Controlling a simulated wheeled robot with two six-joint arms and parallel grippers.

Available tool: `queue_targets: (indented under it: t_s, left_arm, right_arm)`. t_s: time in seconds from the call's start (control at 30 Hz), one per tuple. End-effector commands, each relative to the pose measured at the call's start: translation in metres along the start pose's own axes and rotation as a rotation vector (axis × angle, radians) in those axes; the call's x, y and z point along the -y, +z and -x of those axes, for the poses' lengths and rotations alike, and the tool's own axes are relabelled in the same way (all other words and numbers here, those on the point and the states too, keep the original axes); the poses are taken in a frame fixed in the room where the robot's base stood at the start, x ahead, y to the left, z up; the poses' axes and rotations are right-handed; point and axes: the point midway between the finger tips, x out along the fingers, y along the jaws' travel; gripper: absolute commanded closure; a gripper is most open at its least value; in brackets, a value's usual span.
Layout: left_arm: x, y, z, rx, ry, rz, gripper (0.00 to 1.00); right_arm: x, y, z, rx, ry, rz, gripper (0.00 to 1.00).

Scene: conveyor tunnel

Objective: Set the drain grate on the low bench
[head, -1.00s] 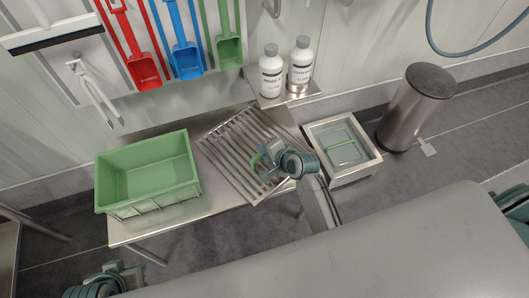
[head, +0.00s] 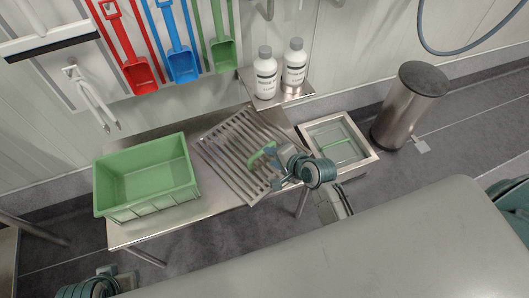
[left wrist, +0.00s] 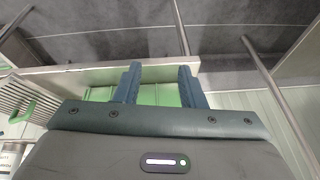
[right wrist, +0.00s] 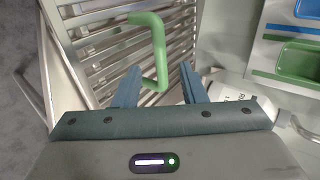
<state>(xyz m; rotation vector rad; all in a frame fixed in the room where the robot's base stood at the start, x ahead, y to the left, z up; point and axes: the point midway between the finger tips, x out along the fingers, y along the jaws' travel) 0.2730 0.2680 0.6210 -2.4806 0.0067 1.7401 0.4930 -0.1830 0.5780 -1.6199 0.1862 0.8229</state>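The drain grate (head: 222,150), a slatted metal panel with a green handle (head: 262,155), lies on the right part of the low metal bench (head: 150,228). Its front corner is close to the bench's front edge. My right gripper (head: 271,168) is beside the handle. In the right wrist view, my right gripper's fingers (right wrist: 157,84) are apart, and the green handle (right wrist: 157,50) rises just beyond the tips, with the slats behind. My left gripper (left wrist: 155,82) is open and empty, away from the grate; its fingers are hidden in the head view.
A green crate (head: 150,205) stands on the bench's left part. Two white bottles (head: 265,78) stand on a small shelf behind the grate. A square-framed basin (head: 369,158) with a green bar inside and a metal cylinder bin (head: 398,115) are at right. Coloured scoops (head: 181,62) hang on the wall.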

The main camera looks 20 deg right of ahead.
Motion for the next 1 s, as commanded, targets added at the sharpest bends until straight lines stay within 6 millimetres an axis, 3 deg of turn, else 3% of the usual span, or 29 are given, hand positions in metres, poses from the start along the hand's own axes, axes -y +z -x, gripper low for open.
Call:
queue_targets:
  t_s: [0.2, 0.6, 0.77, 1.0]
  left_arm:
    - [0.003, 0.002, -0.003, 0.032, -0.011, -0.001, 0.64]
    - [0.004, 0.003, -0.008, 0.036, -0.012, -0.001, 0.64]
    - [0.004, 0.003, -0.007, 0.036, -0.012, -0.001, 0.64]
    - [0.003, 0.003, -0.007, 0.036, -0.011, -0.001, 0.64]
  right_arm:
    - [0.0, 0.0, 0.036, 0.0, 0.001, 0.002, 0.62]
    - [-0.005, 0.002, 0.05, -0.001, 0.022, 0.048, 0.62]
    - [-0.036, 0.007, 0.083, 0.009, 0.181, 0.376, 0.62]
    - [-0.093, 0.009, 0.165, 0.134, 0.529, 1.004, 0.62]
